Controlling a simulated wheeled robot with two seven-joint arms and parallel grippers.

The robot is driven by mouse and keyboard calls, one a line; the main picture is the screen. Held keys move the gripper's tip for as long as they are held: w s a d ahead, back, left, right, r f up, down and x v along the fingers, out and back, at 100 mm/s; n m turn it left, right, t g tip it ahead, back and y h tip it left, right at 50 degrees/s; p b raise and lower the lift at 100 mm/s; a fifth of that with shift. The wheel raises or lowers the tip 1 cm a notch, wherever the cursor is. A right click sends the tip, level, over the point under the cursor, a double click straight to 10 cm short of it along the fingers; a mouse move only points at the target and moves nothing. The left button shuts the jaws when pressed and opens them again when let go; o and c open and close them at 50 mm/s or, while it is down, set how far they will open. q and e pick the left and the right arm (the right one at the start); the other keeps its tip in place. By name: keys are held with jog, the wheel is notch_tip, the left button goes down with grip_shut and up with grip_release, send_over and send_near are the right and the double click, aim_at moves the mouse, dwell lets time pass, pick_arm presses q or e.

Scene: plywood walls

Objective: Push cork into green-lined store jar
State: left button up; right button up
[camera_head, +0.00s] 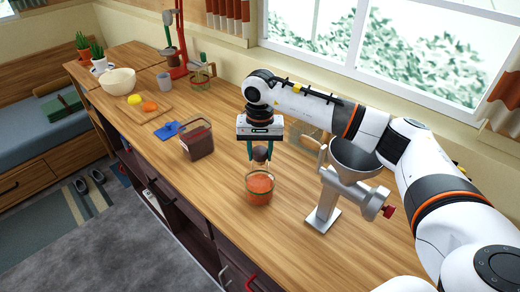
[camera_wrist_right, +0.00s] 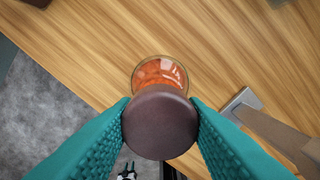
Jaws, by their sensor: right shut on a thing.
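My right gripper (camera_head: 260,152) points down over the counter, its teal fingers shut on a dark brown round cork (camera_head: 260,155). In the wrist view the cork (camera_wrist_right: 160,122) sits between both fingers, its broad flat face toward the camera. A glass jar (camera_head: 259,190) with orange-red contents and a greenish rim stands upright on the counter below the cork. The cork looks just above the jar mouth, apart from it. In the wrist view the jar (camera_wrist_right: 160,70) shows partly behind the cork, its opening uncovered on the far side.
A metal grinder (camera_head: 340,185) stands close right of the jar. The counter's front edge is near the jar.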

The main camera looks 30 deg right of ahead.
dwell(0.4)
jog(key=shift+f+b, duration=0.15)
jog(key=shift+b, duration=0.65)
dwell(1.7)
jog(key=shift+f+b, duration=0.3)
